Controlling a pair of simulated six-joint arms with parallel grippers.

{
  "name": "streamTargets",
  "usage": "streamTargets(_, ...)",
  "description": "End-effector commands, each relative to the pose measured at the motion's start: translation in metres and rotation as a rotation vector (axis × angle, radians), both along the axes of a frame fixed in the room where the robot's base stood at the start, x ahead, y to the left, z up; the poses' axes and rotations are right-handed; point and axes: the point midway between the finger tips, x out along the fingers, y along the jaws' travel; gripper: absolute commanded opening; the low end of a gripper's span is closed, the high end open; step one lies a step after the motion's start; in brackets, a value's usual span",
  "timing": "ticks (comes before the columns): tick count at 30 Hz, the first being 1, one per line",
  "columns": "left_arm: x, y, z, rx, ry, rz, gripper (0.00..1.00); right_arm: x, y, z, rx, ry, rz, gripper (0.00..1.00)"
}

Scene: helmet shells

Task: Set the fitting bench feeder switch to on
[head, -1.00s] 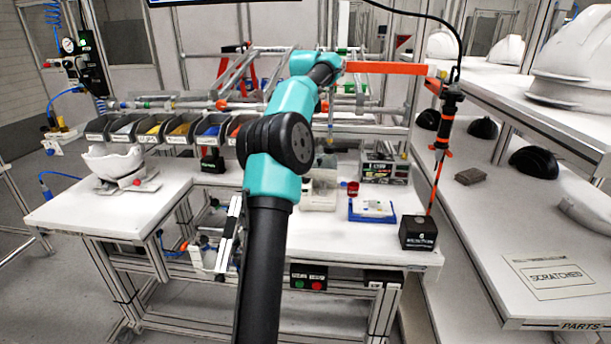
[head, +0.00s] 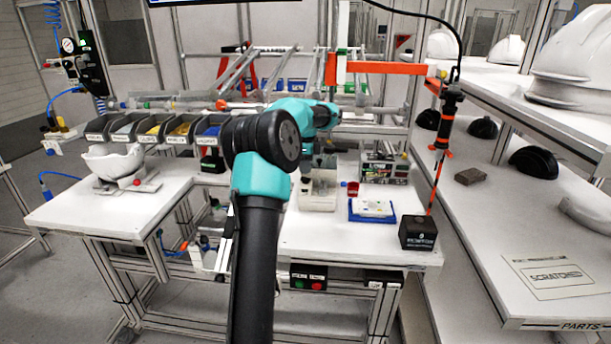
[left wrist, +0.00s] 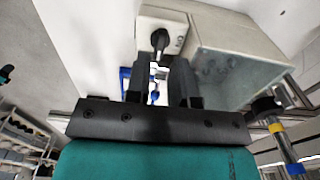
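In the head view the pale box (head: 318,192) stands on the bench, partly behind my left gripper. My left gripper (left wrist: 160,68) is open, its two dark fingers apart with the knob just past the tips, roughly in line with the gap. I cannot tell whether they touch it. In the head view the left gripper (head: 307,176) points down at the box. My right gripper is not in view.
Right of the box are a red cup (head: 352,187), a blue-and-white tray (head: 372,210) and a black block (head: 418,232) under a hanging screwdriver (head: 447,117). Part bins (head: 152,131) line the back. A helmet shell (head: 113,161) sits at left.

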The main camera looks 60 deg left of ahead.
Motion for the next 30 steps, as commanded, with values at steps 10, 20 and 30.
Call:
streamTargets(10, 0.0, 0.0, -0.035, 0.0, 0.0, 0.0, 0.22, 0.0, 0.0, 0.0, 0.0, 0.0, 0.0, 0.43)
streamTargets(20, 0.0, 0.0, -0.035, 0.0, 0.0, 0.0, 0.18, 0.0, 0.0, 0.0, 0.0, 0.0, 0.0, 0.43)
streamTargets(30, 0.0, 0.0, -0.035, 0.0, 0.0, 0.001, 0.0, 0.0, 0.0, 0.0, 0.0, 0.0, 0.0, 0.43)
